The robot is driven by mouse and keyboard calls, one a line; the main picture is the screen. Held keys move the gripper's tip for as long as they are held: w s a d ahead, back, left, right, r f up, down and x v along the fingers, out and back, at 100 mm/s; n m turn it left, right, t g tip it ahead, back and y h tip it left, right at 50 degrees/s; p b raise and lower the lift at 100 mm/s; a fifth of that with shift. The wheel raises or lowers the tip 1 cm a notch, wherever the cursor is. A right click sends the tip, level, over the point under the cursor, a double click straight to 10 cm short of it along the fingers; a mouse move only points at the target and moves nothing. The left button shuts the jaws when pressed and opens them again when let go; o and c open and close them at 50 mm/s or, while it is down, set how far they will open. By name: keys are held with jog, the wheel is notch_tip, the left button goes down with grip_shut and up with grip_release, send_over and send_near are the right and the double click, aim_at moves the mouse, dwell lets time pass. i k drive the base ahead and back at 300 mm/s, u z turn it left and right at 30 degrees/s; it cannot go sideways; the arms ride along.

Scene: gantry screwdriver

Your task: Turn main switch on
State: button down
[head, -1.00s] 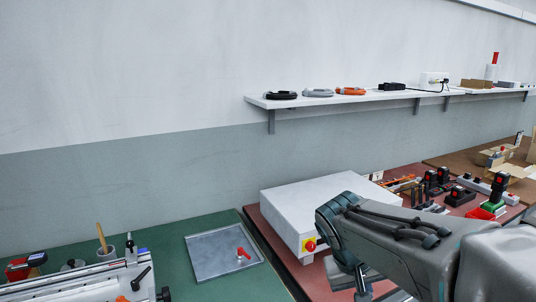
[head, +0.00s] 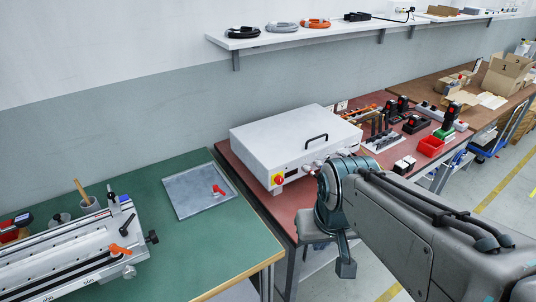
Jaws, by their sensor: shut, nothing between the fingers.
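The main switch (head: 278,180) is a red rotary knob on a yellow plate. It sits at the left end of the front face of a white box (head: 268,135) with a black handle, on the red-brown bench. My arm reaches in from the right, and its wrist is in front of the box's right front corner. My gripper (head: 346,268) hangs below the wrist, right of and nearer than the switch, apart from it. It is shut and empty; its fingers show only partly. The knob's exact angle is too small to tell.
A green bench (head: 215,240) at left holds a metal tray (head: 180,193) with a red-handled part, and a clamp rail. Cordless tools and a red bin (head: 430,147) stand right of the box. A shelf (head: 270,40) runs along the wall. The bench strip before the switch is clear.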

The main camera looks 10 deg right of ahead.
aim_at(279, 179)
jog(key=z, duration=0.05)
jog(key=k, duration=1.1)
jog(key=u, duration=1.05)
jog(key=i, duration=1.5)
jog(key=z, duration=0.8)
